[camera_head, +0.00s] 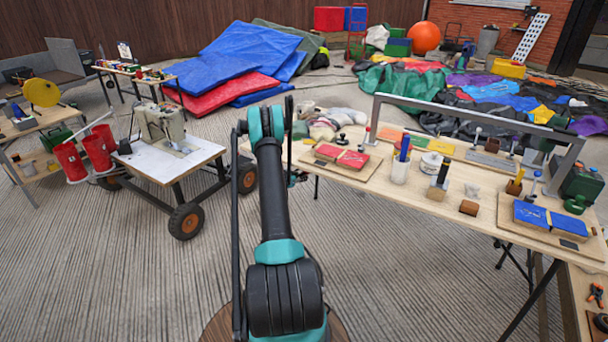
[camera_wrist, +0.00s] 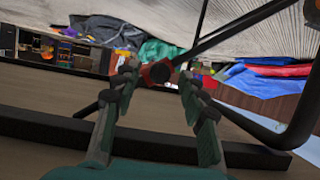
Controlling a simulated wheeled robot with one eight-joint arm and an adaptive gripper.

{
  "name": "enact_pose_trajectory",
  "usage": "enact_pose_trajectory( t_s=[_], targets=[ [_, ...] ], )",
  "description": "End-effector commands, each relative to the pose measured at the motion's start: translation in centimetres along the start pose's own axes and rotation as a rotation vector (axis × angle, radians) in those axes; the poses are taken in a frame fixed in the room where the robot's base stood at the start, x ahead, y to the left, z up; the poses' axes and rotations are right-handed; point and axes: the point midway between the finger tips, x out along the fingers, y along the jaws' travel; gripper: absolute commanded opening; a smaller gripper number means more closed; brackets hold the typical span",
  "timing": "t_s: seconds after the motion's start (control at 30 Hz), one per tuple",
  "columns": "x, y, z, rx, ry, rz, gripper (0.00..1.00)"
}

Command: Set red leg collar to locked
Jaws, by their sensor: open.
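A small red collar (camera_wrist: 157,71) with a dark round knob or end shows in the wrist view, beside dark metal bars under a tabletop. My gripper (camera_wrist: 159,81) is open, its two teal and black fingers on either side of the collar in the picture. I cannot tell whether the fingertips reach around it or stop short, and no contact is clear. Whether the collar is locked cannot be read. In the head view my arm reaches toward the left end of the long wooden work table (camera_head: 420,198), and it hides most of my gripper and the collar.
Dark bars (camera_wrist: 150,143) and a curved tube (camera_wrist: 302,100) run close to my fingers. The table carries a red block set (camera_head: 342,157), a blue block set (camera_head: 548,218) and a white cup (camera_head: 399,171). A wheeled cart (camera_head: 165,163) stands left. Ribbed floor (camera_head: 120,250) is clear in front.

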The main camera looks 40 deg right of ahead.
Motion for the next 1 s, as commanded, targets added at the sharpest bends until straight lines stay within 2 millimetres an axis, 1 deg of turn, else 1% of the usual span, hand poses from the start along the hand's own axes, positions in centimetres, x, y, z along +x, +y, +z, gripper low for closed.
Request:
enact_pose_trajectory(
  t_s=[0.33, 0.37, 0.6, 0.7, 1.0],
  targets=[
    [0.04, -0.02, 0.18, 0.0, 0.0, 0.0, 0.42],
    [0.04, -0.02, 0.18, 0.0, 0.0, 0.0, 0.41],
    [0.04, -0.01, 0.16, 0.0, 0.0, 0.0, 0.11],
    [0.04, -0.01, 0.16, 0.0, 0.0, 0.0, 0.0],
    [0.05, -0.06, 0.21, 0.0, 0.0, 0.0, 0.0]
  ],
)
